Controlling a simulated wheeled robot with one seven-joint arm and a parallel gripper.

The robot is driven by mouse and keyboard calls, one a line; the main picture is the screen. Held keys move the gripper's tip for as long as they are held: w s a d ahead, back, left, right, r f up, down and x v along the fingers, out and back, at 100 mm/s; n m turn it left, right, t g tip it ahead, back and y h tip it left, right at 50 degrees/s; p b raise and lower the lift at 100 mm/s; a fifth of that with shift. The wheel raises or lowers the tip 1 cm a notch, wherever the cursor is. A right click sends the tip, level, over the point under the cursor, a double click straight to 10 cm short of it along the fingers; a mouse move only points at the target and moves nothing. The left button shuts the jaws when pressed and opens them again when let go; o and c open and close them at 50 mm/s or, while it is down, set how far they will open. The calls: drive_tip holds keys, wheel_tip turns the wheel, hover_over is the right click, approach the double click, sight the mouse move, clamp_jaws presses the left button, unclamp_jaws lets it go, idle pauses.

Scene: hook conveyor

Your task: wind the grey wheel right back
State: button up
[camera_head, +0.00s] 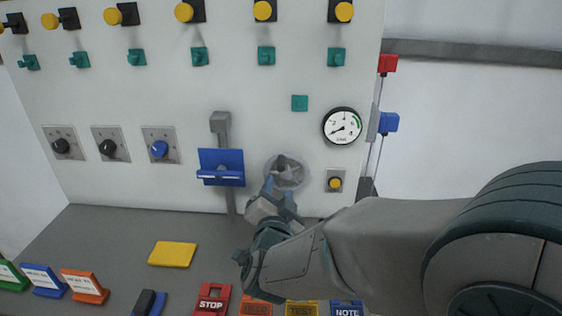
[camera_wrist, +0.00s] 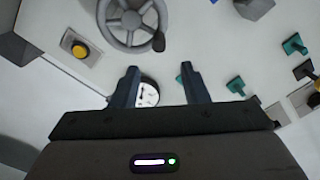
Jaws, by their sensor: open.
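The grey wheel (camera_head: 291,166) is mounted on the white panel, right of the blue tray-like holder. In the wrist view the wheel (camera_wrist: 131,19) shows at the top, with spokes, a hub and a dark knob (camera_wrist: 158,42) on its rim. Its upper part is cut off by the picture edge. My gripper (camera_head: 279,192) is in front of the wheel's lower part in the head view. In the wrist view my gripper (camera_wrist: 160,67) is open, with nothing between its fingers. The fingertips appear apart from the wheel and its knob.
A round gauge (camera_head: 342,126) and a yellow button (camera_head: 335,183) are right of the wheel. The blue holder (camera_head: 221,160) is to its left. Teal and yellow knobs line the panel above. Below, the grey desk (camera_head: 110,235) bears a yellow block (camera_head: 172,254) and several labelled signs.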

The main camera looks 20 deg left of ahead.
sight(282, 169)
drive_tip(key=p+x, duration=0.1)
drive_tip(key=x, duration=1)
drive_tip(key=shift+w+p, duration=0.1)
drive_tip(key=shift+p, duration=0.2)
clamp_jaws()
